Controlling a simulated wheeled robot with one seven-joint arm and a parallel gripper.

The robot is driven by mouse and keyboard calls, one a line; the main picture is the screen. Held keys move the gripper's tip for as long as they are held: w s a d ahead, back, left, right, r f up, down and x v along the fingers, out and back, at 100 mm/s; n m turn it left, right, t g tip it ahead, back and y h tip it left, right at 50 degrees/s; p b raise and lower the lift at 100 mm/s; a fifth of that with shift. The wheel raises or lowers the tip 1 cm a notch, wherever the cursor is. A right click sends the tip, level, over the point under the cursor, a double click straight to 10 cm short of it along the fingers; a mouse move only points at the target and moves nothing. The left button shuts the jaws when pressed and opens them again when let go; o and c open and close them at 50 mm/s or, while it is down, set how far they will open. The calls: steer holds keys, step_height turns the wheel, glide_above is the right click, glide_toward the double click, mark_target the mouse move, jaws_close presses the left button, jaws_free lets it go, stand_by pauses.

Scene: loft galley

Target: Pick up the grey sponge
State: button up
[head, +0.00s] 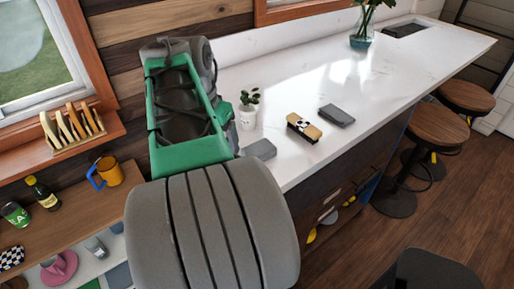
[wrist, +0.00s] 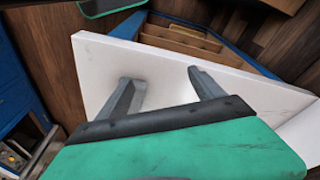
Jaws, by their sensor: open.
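A flat dark grey block (head: 336,115), which looks like the grey sponge, lies on the white counter (head: 295,85). A lighter grey block shape (head: 260,149) shows at the counter's near edge beside my arm and is partly hidden by it; I cannot tell whether it is a loose thing. My gripper (wrist: 160,74) shows in the wrist view, its two grey fingers spread apart with nothing between them. The pale counter (wrist: 150,68) lies beyond the fingers. No sponge shows in the wrist view. In the head view I cannot make out the fingers.
A black, white and tan block (head: 304,128) lies left of the dark grey block. A small potted plant (head: 248,110) stands near my arm. A vase (head: 362,32) stands farther back. Stools (head: 436,128) line the counter's right side. The counter between is mostly clear.

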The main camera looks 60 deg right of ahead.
mark_target(258, 148)
steer(key=s+d+m, duration=0.2)
steer(key=s+d+r+m, duration=0.1)
steer(key=s+d+m, duration=0.1)
steer(key=s, duration=0.1)
steer(key=s+d+m, duration=0.2)
steer(key=s, duration=0.1)
steer(key=shift+d+r+g+y, duration=0.2)
steer(key=shift+r+g+y, duration=0.1)
steer(key=shift+r+y, duration=0.1)
steer(key=f, duration=0.2)
steer(key=f+b, duration=0.1)
steer(key=f, duration=0.4)
steer(key=shift+s+d+b, duration=0.15)
steer(key=shift+d+b, duration=0.1)
steer(key=shift+b, duration=0.1)
steer(key=shift+c, duration=0.4)
steer(key=c, duration=1.4)
